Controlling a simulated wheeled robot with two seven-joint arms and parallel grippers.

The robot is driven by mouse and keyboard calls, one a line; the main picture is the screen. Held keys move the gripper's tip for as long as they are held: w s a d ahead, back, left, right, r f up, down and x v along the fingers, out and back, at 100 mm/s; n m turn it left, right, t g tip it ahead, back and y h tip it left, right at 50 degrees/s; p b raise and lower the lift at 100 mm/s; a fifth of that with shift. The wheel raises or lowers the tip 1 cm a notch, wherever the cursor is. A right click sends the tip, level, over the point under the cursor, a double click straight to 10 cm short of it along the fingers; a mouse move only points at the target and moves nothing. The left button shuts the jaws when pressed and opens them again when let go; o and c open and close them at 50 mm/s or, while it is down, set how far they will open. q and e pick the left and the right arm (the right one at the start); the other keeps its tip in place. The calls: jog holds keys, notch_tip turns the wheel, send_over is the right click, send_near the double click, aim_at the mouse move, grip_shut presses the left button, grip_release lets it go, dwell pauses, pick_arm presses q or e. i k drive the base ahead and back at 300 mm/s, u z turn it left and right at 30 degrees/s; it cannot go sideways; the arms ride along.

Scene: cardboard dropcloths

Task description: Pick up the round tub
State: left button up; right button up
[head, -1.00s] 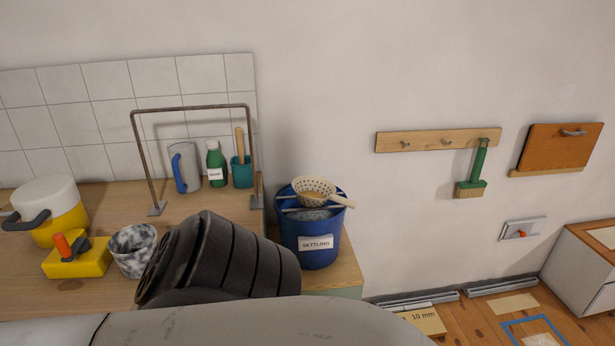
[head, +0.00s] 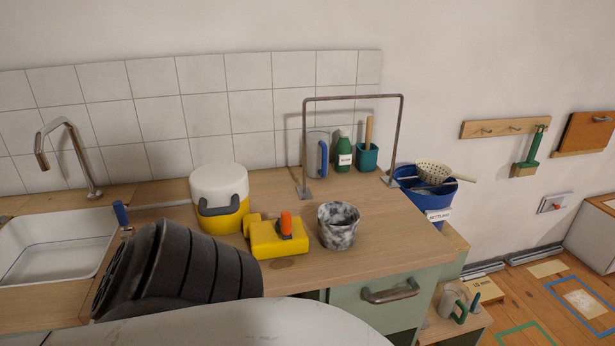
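Several round vessels could be the tub, and I cannot tell which one is meant. A marbled black-and-white round tub (head: 338,228) stands upright and open near the counter's front edge. A round yellow container with a white top (head: 219,192) and a dark grey handle stands behind it to the left. A blue round bucket (head: 424,208) labelled "SETTLING" stands lower, past the counter's right end, with a strainer (head: 447,172) across its top. Neither of my grippers shows; only part of my own arm fills the lower left.
A yellow block-like container with an orange knob (head: 286,225) sits beside the marbled tub. A metal frame (head: 352,97) arches over the counter, with a jug, green bottle and teal cup (head: 367,160) behind. A sink (head: 60,250) lies left. Bare counter (head: 390,240) shows right of the tub.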

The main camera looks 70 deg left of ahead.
aim_at(337, 222)
jog(key=u, duration=1.6)
